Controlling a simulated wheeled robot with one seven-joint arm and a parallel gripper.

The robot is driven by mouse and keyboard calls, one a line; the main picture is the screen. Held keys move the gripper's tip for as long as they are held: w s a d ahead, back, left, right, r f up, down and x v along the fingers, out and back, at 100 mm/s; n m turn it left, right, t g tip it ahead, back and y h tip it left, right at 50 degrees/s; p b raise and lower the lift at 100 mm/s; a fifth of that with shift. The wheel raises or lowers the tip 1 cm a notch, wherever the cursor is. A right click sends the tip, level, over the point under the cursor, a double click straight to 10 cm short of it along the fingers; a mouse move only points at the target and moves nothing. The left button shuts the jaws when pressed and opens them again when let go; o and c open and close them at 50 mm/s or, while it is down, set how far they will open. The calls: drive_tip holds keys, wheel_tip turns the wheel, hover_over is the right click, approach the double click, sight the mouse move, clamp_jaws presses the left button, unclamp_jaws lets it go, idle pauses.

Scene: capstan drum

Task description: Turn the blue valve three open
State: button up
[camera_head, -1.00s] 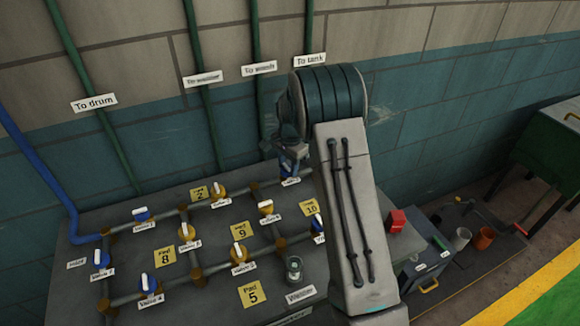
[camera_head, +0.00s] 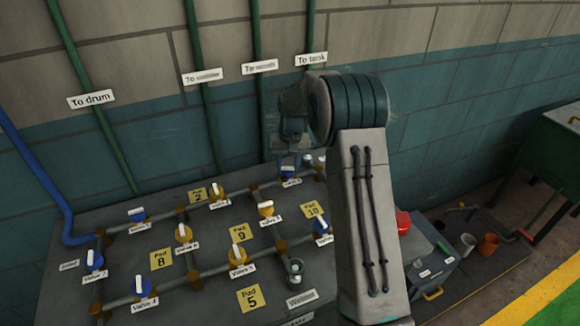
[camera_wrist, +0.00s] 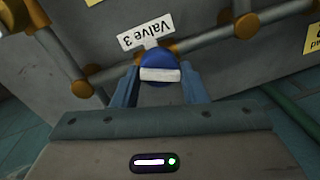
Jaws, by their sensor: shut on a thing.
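The blue valve three (camera_wrist: 160,66) is a round blue knob with a white bar on top, beside its "Valve 3" label (camera_wrist: 146,31). In the wrist view the bar lies level across the picture, at a slant to the pipe. My gripper (camera_wrist: 160,88) has one finger on each side of the knob and is shut on it. In the head view my gripper (camera_head: 290,150) is above valve three (camera_head: 289,172) at the board's back right; the fingertips there are too small to make out.
Other blue and yellow valves sit on the pipes, among them valve four (camera_head: 142,287) and valve five (camera_head: 237,257). A small jar (camera_head: 295,272) stands at the board's front. A red block (camera_head: 403,222) and a grey box (camera_head: 428,265) lie to the right. Wall pipes rise behind.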

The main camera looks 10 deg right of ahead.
drive_tip(key=n, duration=0.5)
drive_tip(key=shift+w+r, duration=0.15)
idle(0.6)
drive_tip(key=o, duration=0.9)
drive_tip(key=shift+d, duration=0.15)
drive_tip(key=shift+o, duration=0.2)
wheel_tip(320, 180, up, 14)
drive_tip(key=b, duration=0.1)
drive_tip(key=shift+w+d, duration=0.2)
drive_tip(key=shift+d, duration=0.2)
